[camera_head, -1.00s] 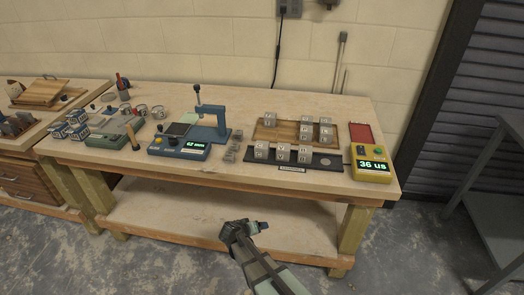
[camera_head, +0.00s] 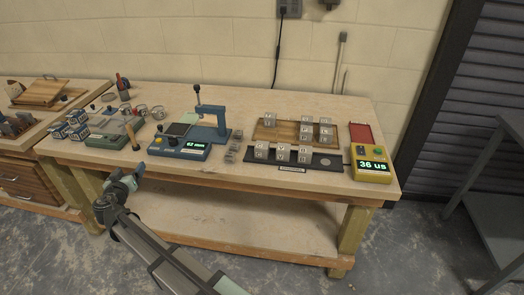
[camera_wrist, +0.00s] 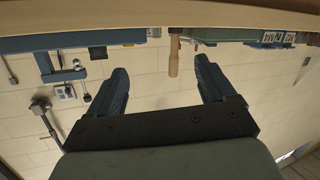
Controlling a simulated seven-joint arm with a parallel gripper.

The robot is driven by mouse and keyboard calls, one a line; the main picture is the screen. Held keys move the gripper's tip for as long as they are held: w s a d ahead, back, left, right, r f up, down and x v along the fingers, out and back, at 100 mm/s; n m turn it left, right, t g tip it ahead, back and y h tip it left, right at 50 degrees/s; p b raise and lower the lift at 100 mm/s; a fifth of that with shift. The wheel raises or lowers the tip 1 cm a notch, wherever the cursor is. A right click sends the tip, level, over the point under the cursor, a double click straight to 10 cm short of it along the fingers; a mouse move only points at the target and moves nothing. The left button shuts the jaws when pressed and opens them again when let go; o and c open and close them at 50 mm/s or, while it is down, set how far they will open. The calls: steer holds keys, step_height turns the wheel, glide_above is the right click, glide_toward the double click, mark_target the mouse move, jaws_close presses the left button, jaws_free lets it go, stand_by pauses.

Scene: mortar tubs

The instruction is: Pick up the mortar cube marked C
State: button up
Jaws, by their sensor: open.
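Several grey mortar cubes stand at the right of the bench. Some (camera_head: 308,130) sit on a wooden board (camera_head: 287,131), and a row of them (camera_head: 283,152) sits on a dark strip (camera_head: 327,162) in front. Small grey pieces (camera_head: 234,147) stand left of the strip. The marks are too small to read, so I cannot tell which cube is C. My gripper (camera_head: 137,179) is low in front of the bench's left half, well left of the cubes. In the wrist view my gripper (camera_wrist: 160,75) is open and empty, with no cube visible.
A blue press (camera_head: 213,122) and a display box (camera_head: 181,147) stand between my gripper's side and the cubes. A yellow meter (camera_head: 371,164) is at the right end. Labelled tubs (camera_head: 77,131) are at left.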

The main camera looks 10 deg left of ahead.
steer(key=w+d+r+m+g+h, duration=0.1)
steer(key=w+d+r+m+h, duration=0.2)
steer(key=w+d+m, duration=0.3)
steer(key=w+d+r+m+g+h, duration=0.2)
steer(key=w+d+r+m+h, duration=0.15)
steer(key=w+d, duration=0.35)
step_height(320, 180, up, 8)
steer(key=m+g+y, duration=0.2)
steer(key=m+g, duration=1)
steer(key=m, duration=0.2)
glide_above(262, 145)
steer(key=f, duration=0.8)
steer(key=shift+w+a+f, duration=0.1)
steer(key=shift+w+f, duration=0.15)
steer(key=shift+f, duration=0.1)
steer(key=shift+s+f, duration=0.15)
steer(key=shift+f, duration=2.4)
steer(key=c, duration=1.4)
steer(key=shift+o, duration=0.2)
